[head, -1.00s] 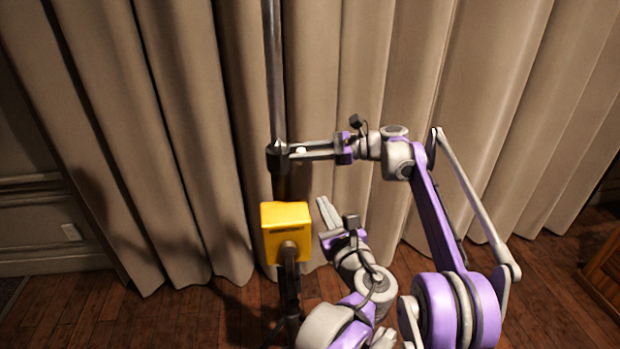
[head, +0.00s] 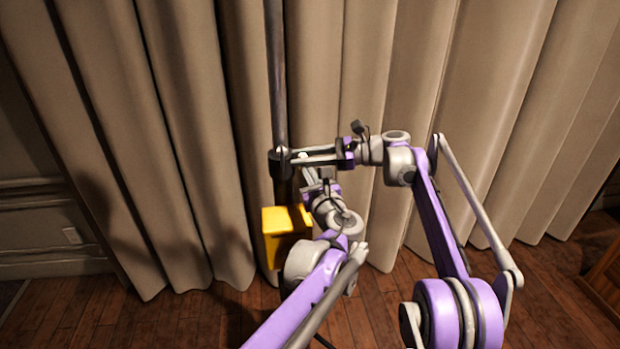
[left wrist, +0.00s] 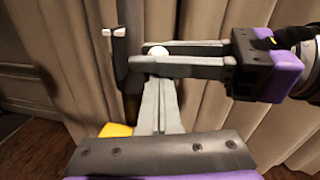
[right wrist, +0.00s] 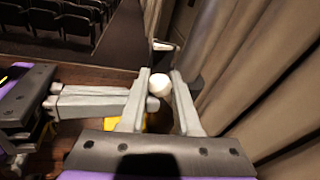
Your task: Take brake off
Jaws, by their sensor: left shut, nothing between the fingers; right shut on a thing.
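A dark metal pole (head: 276,80) with a dark collar (head: 281,162) stands before the curtain. My right gripper (right wrist: 160,78) comes in from the right at collar height and is shut on a round white knob (left wrist: 158,50) beside the pole. The knob also shows between its fingers in the right wrist view (right wrist: 160,86). My left gripper (left wrist: 158,82) is shut and empty. It points up at the knob from just below, close to the right fingers; I cannot tell whether they touch. No marked brake shows, and I cannot tell whether the knob is one.
A yellow box (head: 272,240) sits low by the pole, partly hidden by my left arm. Beige curtains (head: 500,110) hang close behind. Rows of dark seats (right wrist: 55,20) stand farther off.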

